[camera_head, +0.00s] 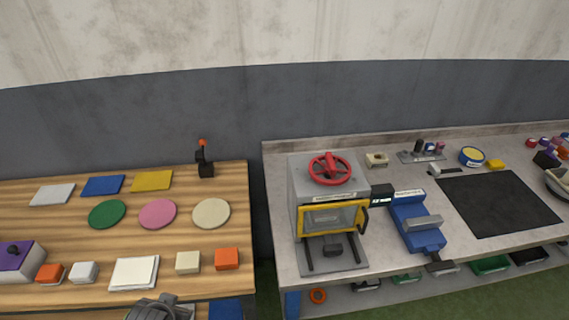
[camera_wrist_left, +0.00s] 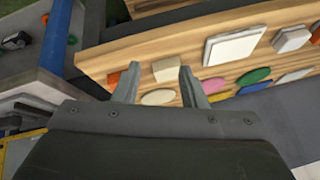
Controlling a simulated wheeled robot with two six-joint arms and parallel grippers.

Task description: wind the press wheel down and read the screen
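The press (camera_head: 300,190) is a grey box on the grey bench, with a red hand wheel (camera_head: 329,168) lying flat on its top. Its front has a yellow-framed panel (camera_head: 330,218) with a dark handle at the right. A small black screen (camera_head: 382,198) with light characters, too small to read, sits at its right side. My left gripper (camera_wrist_left: 160,78) is open and empty in the left wrist view, its two fingers apart. In the head view, a dark part of my arm shows at the bottom edge, over the wooden table's front and well left of the press. My right gripper is not in view.
A blue vise-like device (camera_head: 415,222) stands right of the press. A black mat (camera_head: 498,203) lies further right. The wooden table (camera_head: 60,215) holds coloured discs, squares, blocks and a black lever (camera_head: 205,165). A narrow gap separates table and bench.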

